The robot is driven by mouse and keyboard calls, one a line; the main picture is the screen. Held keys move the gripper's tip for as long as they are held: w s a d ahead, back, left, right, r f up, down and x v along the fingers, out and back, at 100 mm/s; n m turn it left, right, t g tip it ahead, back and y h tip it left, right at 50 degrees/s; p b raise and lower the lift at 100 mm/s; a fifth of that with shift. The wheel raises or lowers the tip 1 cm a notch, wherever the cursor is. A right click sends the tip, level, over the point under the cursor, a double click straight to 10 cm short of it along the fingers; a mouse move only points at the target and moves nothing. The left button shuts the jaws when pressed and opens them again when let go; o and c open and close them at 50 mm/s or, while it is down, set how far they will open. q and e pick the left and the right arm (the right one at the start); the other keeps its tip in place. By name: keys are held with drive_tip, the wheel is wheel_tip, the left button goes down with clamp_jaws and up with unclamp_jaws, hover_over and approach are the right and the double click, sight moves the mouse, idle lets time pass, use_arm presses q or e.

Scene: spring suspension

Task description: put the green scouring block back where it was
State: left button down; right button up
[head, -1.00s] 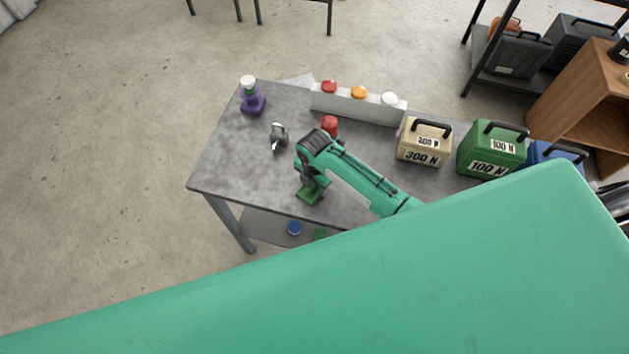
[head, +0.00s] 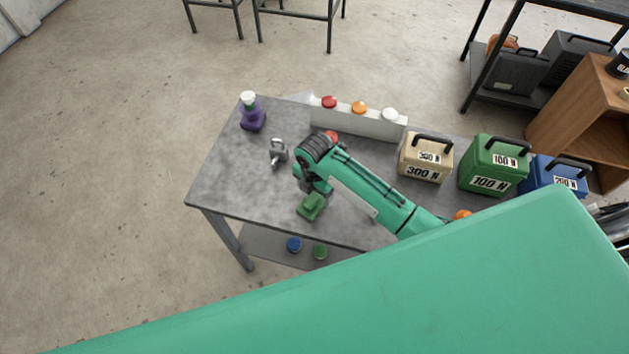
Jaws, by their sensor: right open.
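The green scouring block (head: 311,206) lies on the grey table (head: 225,185), near its front edge. My right gripper (head: 317,189) is open just behind and above the block. A dark wrist part hides some of the fingers, and I cannot tell whether they still touch the block. My left gripper is not in view.
A metal shackle-like piece (head: 279,153) and a purple-based item (head: 252,118) stand to the left. A white rack with coloured knobs (head: 365,124) is at the back. Tan (head: 425,160), green (head: 492,165) and blue (head: 556,175) weights stand right. The table's left front is clear.

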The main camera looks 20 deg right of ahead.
sight(314, 197)
wheel_tip(314, 197, up, 7)
drive_tip(key=shift+f+b, duration=0.1)
drive_tip(key=shift+b, duration=1)
drive_tip(key=shift+r, duration=0.4)
drive_tip(key=shift+f, duration=0.1)
